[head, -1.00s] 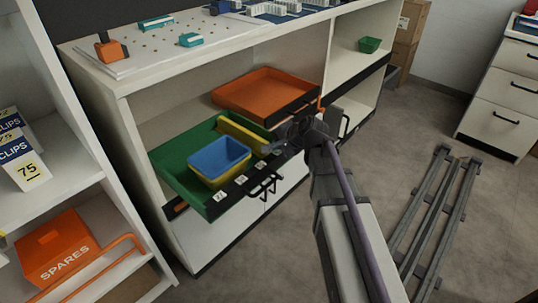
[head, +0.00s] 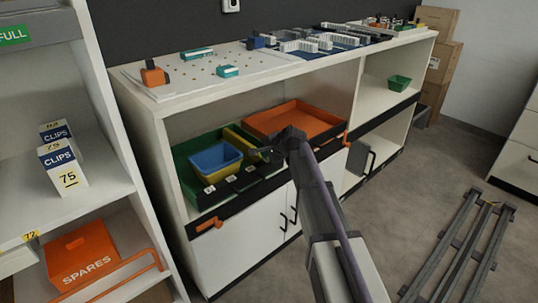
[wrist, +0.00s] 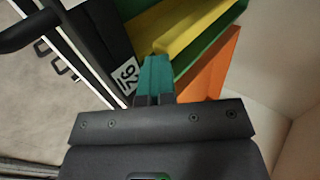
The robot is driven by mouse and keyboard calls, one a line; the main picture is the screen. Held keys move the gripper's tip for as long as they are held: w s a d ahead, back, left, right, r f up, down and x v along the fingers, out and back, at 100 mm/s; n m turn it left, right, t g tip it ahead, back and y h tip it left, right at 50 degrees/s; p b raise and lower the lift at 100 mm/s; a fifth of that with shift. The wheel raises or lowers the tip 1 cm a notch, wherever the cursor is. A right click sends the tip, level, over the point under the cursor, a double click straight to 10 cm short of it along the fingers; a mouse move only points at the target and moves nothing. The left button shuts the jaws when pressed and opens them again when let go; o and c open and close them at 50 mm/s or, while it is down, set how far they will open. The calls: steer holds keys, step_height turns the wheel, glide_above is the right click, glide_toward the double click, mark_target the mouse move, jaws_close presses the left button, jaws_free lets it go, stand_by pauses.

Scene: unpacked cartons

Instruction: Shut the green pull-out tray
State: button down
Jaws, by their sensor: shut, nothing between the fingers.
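The green pull-out tray (head: 181,163) is in the cabinet's left bay in the head view, its black labelled front roughly in line with the bay's black front edge. My gripper (head: 258,153) is at the right end of the tray's front, shut and empty. In the wrist view the teal fingers (wrist: 155,62) are close against the black front and its white label (wrist: 126,75); I cannot tell whether they touch. The green tray (wrist: 212,38) and yellow strip (wrist: 184,30) lie just beyond.
An orange tray (head: 298,116) sits right of the green one. Orange handles (head: 208,224) and black door handles (head: 284,219) stick out from the cabinet. A shelf with clip boxes (head: 62,165) and an orange spares box (head: 83,254) stands left. Grey rails (head: 458,245) lie right.

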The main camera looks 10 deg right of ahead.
steer(key=shift+w+a+r, duration=0.1)
steer(key=shift+w+a, duration=0.05)
steer(key=shift+w, duration=0.2)
steer(key=shift+s+r, duration=0.1)
steer(key=shift+r, duration=0.1)
steer(key=p+v, duration=0.7)
steer(key=v, duration=0.3)
steer(key=s+a+f+n+g+h, duration=0.1)
steer(key=s+f+n+g, duration=0.2)
steer(key=s, duration=0.6)
steer(key=s+f+n+g+h, duration=0.15)
steer(key=s+n, duration=0.35)
steer(key=s, duration=0.5)
steer(key=s+a+f+n+g+h, duration=0.15)
steer(key=s+n+g, duration=0.25)
steer(key=s, duration=0.5)
step_height(320, 180, up, 32)
steer(key=p, duration=3.1)
steer(key=shift+s+f+h+p, duration=0.15)
steer(key=shift+s+h+p, duration=0.2)
steer(key=shift+s, duration=0.1)
steer(key=c, duration=1.9)
jaws_free()
steer(key=shift+a, duration=0.15)
